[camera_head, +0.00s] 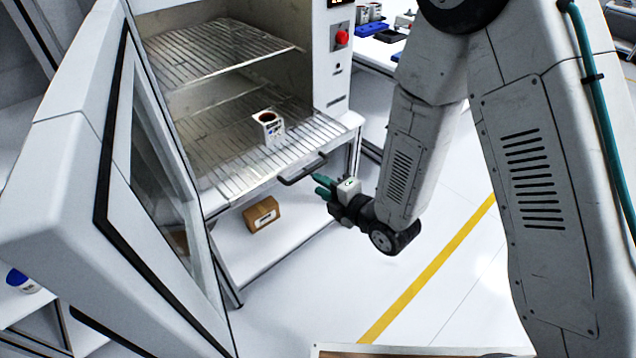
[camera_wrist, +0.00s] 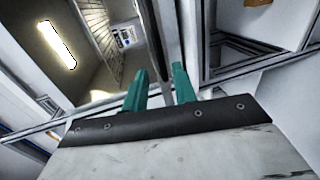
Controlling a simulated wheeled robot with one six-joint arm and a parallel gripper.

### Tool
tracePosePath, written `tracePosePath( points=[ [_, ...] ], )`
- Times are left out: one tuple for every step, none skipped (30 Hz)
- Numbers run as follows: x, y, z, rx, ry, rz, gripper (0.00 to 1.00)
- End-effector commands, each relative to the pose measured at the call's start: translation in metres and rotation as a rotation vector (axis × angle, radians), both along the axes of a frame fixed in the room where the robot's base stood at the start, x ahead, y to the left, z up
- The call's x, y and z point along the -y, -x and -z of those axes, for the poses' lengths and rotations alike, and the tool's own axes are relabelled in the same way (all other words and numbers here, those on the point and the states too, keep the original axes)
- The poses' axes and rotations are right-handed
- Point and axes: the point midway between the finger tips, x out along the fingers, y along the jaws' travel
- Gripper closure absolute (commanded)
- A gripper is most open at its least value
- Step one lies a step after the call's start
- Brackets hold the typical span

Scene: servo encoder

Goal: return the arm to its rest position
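My arm stretches down the right side of the head view, and my gripper (camera_head: 319,185) is low in front of the open cabinet, near its front edge. Its two teal fingers (camera_wrist: 159,72) stand apart in the wrist view with nothing clearly held. A dark bar handle (camera_head: 303,169) is close to the fingertips; in the wrist view a dark bar (camera_wrist: 155,40) runs up between the fingers. I cannot tell whether they touch it. A white block-shaped part with a dark round top (camera_head: 268,128) stands on the lower rack, away from my gripper.
The cabinet door (camera_head: 130,190) hangs wide open on the left. Wire racks (camera_head: 215,48) fill the chamber. A cardboard box (camera_head: 261,214) lies on the shelf below. A red button (camera_head: 342,37) is on the side panel. Floor with a yellow line (camera_head: 425,275) is clear to the right.

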Motion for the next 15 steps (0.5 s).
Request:
tracePosePath(
  points=[
    [0.0001,0.0,-0.0001,0.0,0.0,0.0,0.73],
    [0.0001,-0.0001,-0.0001,0.0,0.0,0.0,0.73],
    [-0.0001,-0.0001,-0.0001,0.0,0.0,0.0,0.73],
    [-0.0002,-0.0002,-0.0001,0.0,0.0,0.0,0.73],
    [-0.0002,-0.0002,-0.0001,0.0,0.0,0.0,0.73],
    [-0.0002,-0.0002,0.0001,0.0,0.0,0.0,0.73],
    [-0.0002,-0.0002,0.0001,0.0,0.0,0.0,0.73],
    [-0.0003,-0.0001,0.0001,0.0,0.0,0.0,0.73],
    [-0.0003,-0.0002,0.0001,0.0,0.0,0.0,0.73],
    [-0.0003,-0.0002,0.0001,0.0,0.0,0.0,0.73],
    [-0.0004,-0.0001,0.0001,0.0,0.0,0.0,0.73],
    [-0.0005,-0.0002,0.0001,-0.002,-0.002,0.001,0.73],
    [-0.0005,-0.0002,0.0001,-0.008,-0.008,0.002,0.73],
    [-0.0004,-0.0001,0.001,-0.021,-0.015,0.005,0.73],
    [0.0005,0.0009,0.0063,-0.062,-0.018,0.012,0.73]
  ],
)
